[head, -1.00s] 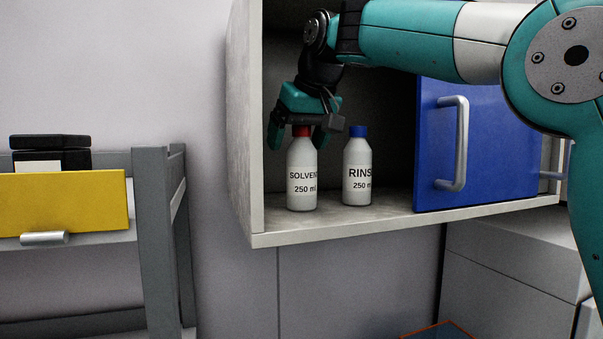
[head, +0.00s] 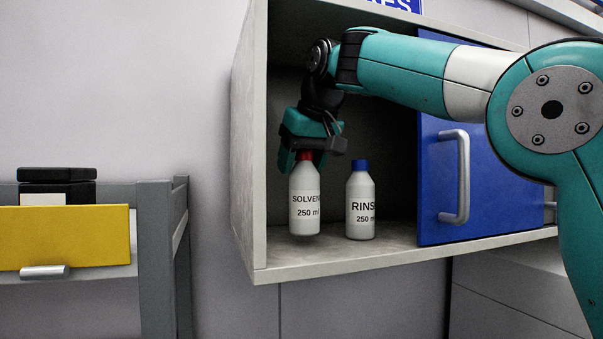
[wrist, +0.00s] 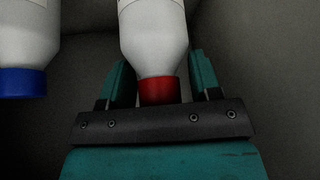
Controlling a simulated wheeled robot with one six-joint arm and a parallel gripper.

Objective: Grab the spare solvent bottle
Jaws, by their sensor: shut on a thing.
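The white solvent bottle (head: 304,205), labelled SOLVENT 250 ml with a red cap, is at the left inside the open cabinet. It is upright and appears slightly raised off the shelf floor. My gripper (head: 308,160) reaches down from above and is shut on its neck and cap. In the wrist view the solvent bottle (wrist: 155,40) shows with its red cap between the two teal fingers of my gripper (wrist: 160,85). The bottle's bottom is out of that view.
A white rinse bottle (head: 360,205) with a blue cap stands close to the right. The cabinet's left wall (head: 250,160) is near on the left. A blue door (head: 445,195) with a metal handle covers the right part. A grey rack (head: 155,250) with a yellow drawer front (head: 65,238) stands left.

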